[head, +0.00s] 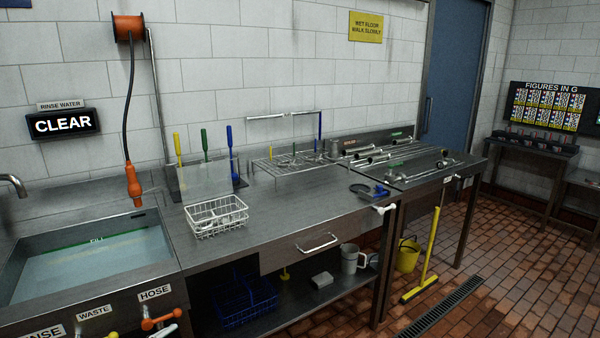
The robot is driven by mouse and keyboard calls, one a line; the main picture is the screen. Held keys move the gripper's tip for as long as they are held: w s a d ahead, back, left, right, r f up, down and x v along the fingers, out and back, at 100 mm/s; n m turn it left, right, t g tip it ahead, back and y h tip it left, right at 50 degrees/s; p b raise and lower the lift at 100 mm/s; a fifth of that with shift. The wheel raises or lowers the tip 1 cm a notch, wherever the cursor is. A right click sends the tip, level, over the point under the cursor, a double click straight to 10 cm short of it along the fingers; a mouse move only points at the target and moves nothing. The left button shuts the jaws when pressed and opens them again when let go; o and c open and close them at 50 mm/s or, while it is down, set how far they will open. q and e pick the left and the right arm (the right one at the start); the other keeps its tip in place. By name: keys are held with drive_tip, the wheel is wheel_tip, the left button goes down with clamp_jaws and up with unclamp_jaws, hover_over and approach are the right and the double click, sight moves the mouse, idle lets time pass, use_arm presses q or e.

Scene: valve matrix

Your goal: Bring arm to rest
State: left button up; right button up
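Neither of my arms nor grippers shows in the head view. A steel bench (290,220) with a sink (90,255) at its left end fills the left and middle. The sink holds bluish water. Below its front edge are plates reading WASTE (94,313) and HOSE (154,292), with an orange valve handle (160,319) under the HOSE plate. A third plate at the lower left is partly cut off by the frame. An orange spray nozzle (133,185) hangs on a black hose above the sink.
A white wire basket (216,216) and a wire rack (290,165) stand on the bench. Metal pipe parts (385,155) lie at its right end. A yellow squeegee (427,265) and yellow bucket (407,254) stand on the brick floor (500,270), which is open at right.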

use_arm(q)
drive_tip(key=s+d+f+n+g+y, duration=0.2)
drive_tip(key=s+d+f+n+y, duration=0.2)
drive_tip(key=s+f, duration=0.5)
drive_tip(key=s+d+f+n+g+y, duration=0.2)
drive_tip(key=s+d+f+n, duration=0.5)
drive_tip(key=s, duration=0.5)
wheel_tip(320, 180, down, 2)
drive_tip(key=shift+n+y, duration=0.9)
drive_tip(key=shift+n, duration=0.2)
